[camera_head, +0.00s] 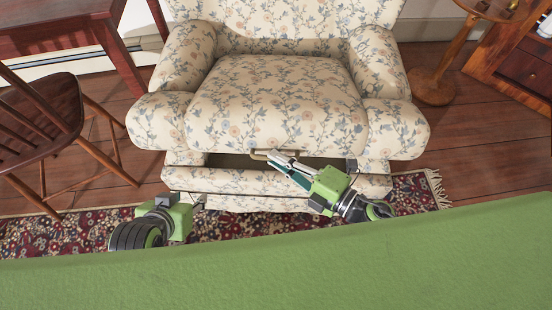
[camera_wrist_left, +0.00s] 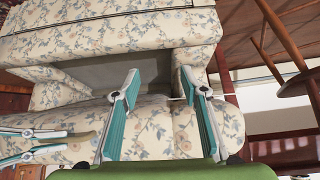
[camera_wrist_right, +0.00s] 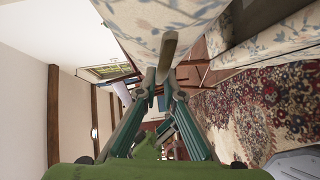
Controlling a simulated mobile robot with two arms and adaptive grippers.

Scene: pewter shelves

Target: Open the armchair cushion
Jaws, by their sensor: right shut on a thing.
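The cream floral armchair cushion (camera_head: 278,100) is in the middle of the head view, with a dark gap under its front edge. Its handle (camera_head: 260,154) is at the middle of that edge and shows close up in the right wrist view (camera_wrist_right: 168,48). My right gripper (camera_head: 276,160) is shut on the handle, its fingers pointing up and left. My left gripper (camera_head: 200,200) is low at the chair's front left. In the left wrist view (camera_wrist_left: 166,85) its fingers are apart and empty, before the grey hollow (camera_wrist_left: 105,73) under the cushion.
The armchair's arms (camera_head: 395,125) flank the cushion. A wooden chair (camera_head: 45,115) and a table (camera_head: 70,25) stand at the left. A round pedestal table (camera_head: 435,85) and a wooden cabinet (camera_head: 520,65) are at the right. A patterned rug (camera_head: 60,235) lies before the armchair.

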